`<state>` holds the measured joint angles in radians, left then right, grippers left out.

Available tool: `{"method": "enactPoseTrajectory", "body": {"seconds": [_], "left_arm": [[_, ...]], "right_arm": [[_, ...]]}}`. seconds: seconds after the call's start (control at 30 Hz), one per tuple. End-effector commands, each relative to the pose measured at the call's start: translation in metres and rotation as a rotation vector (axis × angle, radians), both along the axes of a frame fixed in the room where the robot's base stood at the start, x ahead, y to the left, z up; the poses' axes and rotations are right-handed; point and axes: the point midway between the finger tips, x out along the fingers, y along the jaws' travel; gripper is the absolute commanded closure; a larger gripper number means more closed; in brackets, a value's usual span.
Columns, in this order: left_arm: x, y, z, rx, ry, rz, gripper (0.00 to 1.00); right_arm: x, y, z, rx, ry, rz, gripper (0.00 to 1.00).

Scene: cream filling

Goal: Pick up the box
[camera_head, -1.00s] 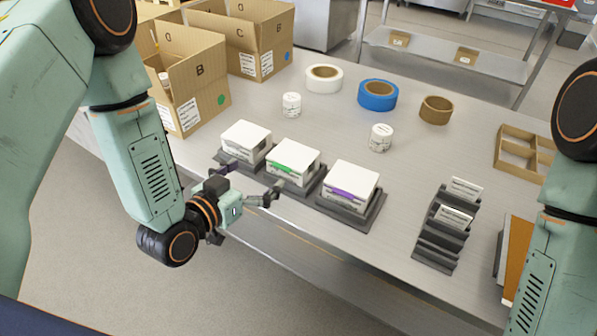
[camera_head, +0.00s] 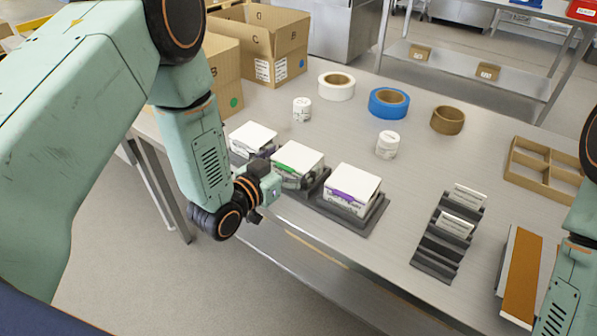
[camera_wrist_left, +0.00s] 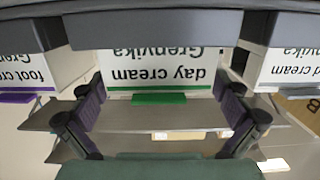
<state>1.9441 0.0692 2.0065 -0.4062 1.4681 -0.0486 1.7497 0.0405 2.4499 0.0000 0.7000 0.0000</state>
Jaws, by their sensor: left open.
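Three white boxes stand in dark holders along the table's front edge. The left one (camera_head: 252,138) is partly behind my arm, the middle one (camera_head: 298,157) has a green tab, and the right one (camera_head: 351,184) has a purple tab. My left gripper (camera_head: 281,180) is at the front of the middle box. In the left wrist view, the day cream box (camera_wrist_left: 160,72) is upside down in the picture, with its green tab between the open fingers of my left gripper (camera_wrist_left: 160,108). I cannot tell whether the fingers touch the box. My right gripper is out of view.
Foot cream (camera_wrist_left: 30,72) and hand cream (camera_wrist_left: 295,68) boxes flank the middle one closely. White jars (camera_head: 388,145), tape rolls (camera_head: 389,103) and a cardboard carton (camera_head: 262,45) stand behind. A dark stepped rack (camera_head: 436,262) and a divided tray (camera_head: 545,172) are at the right.

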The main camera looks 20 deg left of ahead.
Motion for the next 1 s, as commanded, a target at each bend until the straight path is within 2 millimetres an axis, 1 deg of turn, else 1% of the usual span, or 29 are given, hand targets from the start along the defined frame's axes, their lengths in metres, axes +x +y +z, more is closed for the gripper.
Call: {"method": "enactPoseTrajectory", "body": {"seconds": [0.1,0.37,0.87,1.0], "left_arm": [[0.0086,-0.0045,-0.0011,0.001,-0.001,0.0,0.0],[0.0093,-0.0067,-0.0009,-0.001,0.0,0.0,0.01],[0.0094,-0.0062,-0.0007,0.0,-0.001,0.002,0.43],[0.0095,-0.0062,-0.0004,-0.001,-0.002,0.001,0.44]], "right_arm": [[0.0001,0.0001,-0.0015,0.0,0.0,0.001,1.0],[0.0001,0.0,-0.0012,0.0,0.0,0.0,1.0],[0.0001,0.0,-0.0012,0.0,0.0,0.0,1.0],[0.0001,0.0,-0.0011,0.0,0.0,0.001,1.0]]}}
